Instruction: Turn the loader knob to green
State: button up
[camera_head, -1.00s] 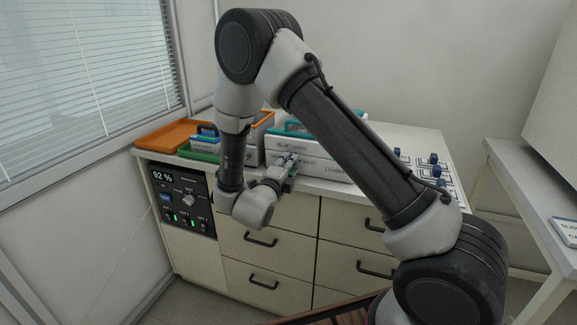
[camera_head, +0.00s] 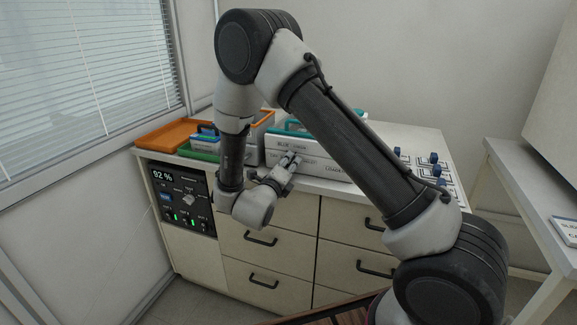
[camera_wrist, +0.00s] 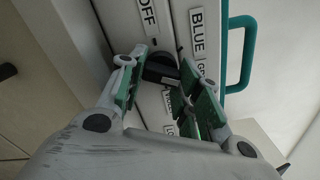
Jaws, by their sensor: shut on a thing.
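The loader knob (camera_wrist: 160,70) is a dark round knob on the white front of the loader (camera_head: 325,168). In the wrist view it sits between the two green-padded fingers of my gripper (camera_wrist: 163,62), which is shut on it. An OFF label (camera_wrist: 148,15) and a BLUE label (camera_wrist: 197,33) lie above it; a partly hidden label starting with G is beside BLUE. Where the knob's pointer stands cannot be told. In the head view my gripper (camera_head: 291,160) is at the loader's front, and the knob is hidden behind it.
A teal handle (camera_wrist: 240,55) stands out from the loader close to the right finger. An orange tray (camera_head: 170,135) and a green tray (camera_head: 190,153) are at the left of the counter. Blue-topped items (camera_head: 433,158) stand at the right. A control panel (camera_head: 182,200) is below left.

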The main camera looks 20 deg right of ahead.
jog(key=shift+f, duration=0.1)
jog(key=o, duration=1)
jog(key=v, duration=1.2)
